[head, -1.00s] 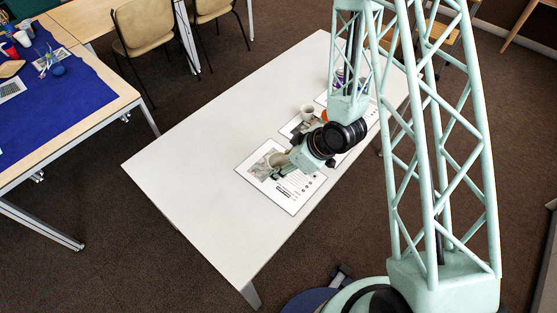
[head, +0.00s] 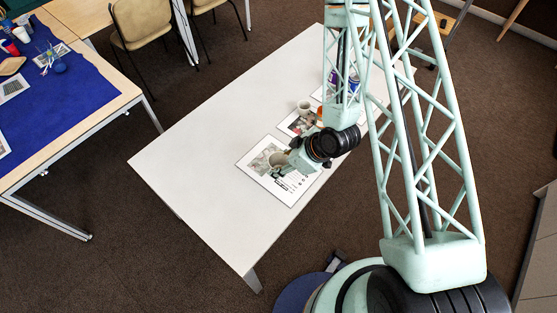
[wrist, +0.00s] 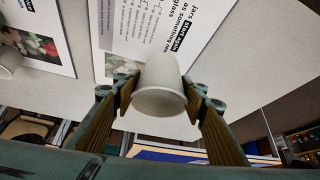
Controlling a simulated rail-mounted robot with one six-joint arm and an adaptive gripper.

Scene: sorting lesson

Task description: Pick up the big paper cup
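A pale paper cup (wrist: 160,88) stands between the two fingers of my gripper (wrist: 160,84) in the wrist view. The fingertips lie close along both its sides; I cannot tell whether they press on it. In the head view this cup (head: 277,158) shows at the near printed sheet, beside my gripper (head: 290,157), which partly hides it. A second pale cup (head: 304,107) stands on another sheet farther back. Part of a pale cup (wrist: 8,62) also shows at the left edge of the wrist view.
The white table (head: 210,140) is bare on its left half. Printed sheets (head: 285,190) lie in a row, with blue-and-purple cans (head: 353,83) behind my arm. A table with a blue cloth (head: 60,95) and chairs (head: 140,25) stand apart.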

